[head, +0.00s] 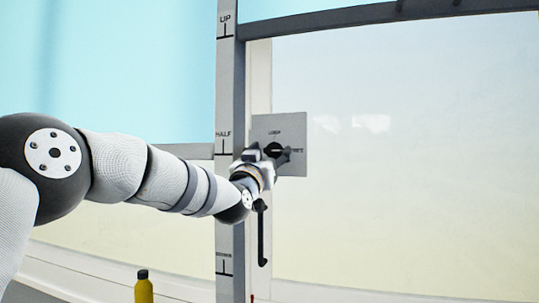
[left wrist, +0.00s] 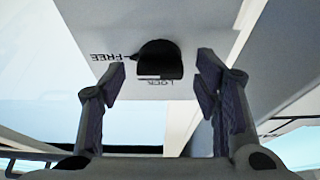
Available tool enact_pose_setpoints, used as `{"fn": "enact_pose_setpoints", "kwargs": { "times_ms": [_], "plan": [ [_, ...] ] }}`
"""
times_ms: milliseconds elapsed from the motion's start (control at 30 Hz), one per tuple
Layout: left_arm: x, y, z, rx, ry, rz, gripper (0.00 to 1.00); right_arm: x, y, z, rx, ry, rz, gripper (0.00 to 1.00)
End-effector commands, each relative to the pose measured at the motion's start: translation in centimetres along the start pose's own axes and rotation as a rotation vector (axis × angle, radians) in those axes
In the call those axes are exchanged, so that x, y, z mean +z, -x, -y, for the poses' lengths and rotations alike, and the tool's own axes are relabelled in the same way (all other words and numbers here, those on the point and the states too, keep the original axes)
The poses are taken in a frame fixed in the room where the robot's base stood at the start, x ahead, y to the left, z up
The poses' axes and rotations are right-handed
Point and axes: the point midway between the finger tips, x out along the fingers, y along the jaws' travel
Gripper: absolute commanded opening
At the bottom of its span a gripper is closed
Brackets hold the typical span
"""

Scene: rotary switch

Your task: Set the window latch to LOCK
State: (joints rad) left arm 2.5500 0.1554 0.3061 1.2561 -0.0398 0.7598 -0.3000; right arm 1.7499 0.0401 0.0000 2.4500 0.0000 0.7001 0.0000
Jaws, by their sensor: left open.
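The window latch is a black knob (head: 274,150) on a square grey plate (head: 294,124) fixed to the window frame. The plate reads LOCK above the knob and FREE to its right. In the left wrist view the picture is turned: the knob (left wrist: 160,62) has FREE at its left and LOCK below it. My left gripper (head: 263,157) is open in front of the plate. In the wrist view its two fingers (left wrist: 161,72) stand on either side of the knob, with visible gaps. My right gripper does not show.
A grey post (head: 226,180) with UP and HALF marks runs beside the plate. A black hanging handle (head: 262,235) is just below my gripper. A yellow bottle (head: 143,290) with a dark cap stands at the bottom. The pale pane (head: 420,180) to the right is clear.

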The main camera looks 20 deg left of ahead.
Motion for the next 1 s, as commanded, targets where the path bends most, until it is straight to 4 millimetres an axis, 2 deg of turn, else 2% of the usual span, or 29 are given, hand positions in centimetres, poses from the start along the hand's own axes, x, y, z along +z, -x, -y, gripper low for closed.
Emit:
{"fn": "enact_pose_setpoints", "kwargs": {
  "times_ms": [100,133,300,333,667,1000],
  "plan": [
    [0.07,0.02,-0.01,0.000,0.000,0.001,0.57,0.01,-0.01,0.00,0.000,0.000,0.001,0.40],
    [0.07,0.02,-0.01,0.000,0.000,0.001,0.52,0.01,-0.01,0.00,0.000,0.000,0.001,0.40],
    [0.07,0.03,0.01,0.000,0.000,0.001,0.14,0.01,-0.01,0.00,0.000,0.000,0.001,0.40],
    [0.06,0.03,0.01,0.000,0.000,0.000,0.09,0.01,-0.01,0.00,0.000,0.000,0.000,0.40],
    [0.06,0.04,-0.07,-0.013,0.032,0.000,0.09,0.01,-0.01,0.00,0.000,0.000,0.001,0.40],
    [0.06,0.03,-0.30,-0.102,0.247,0.001,0.09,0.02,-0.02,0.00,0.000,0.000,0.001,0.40]
  ]
}}
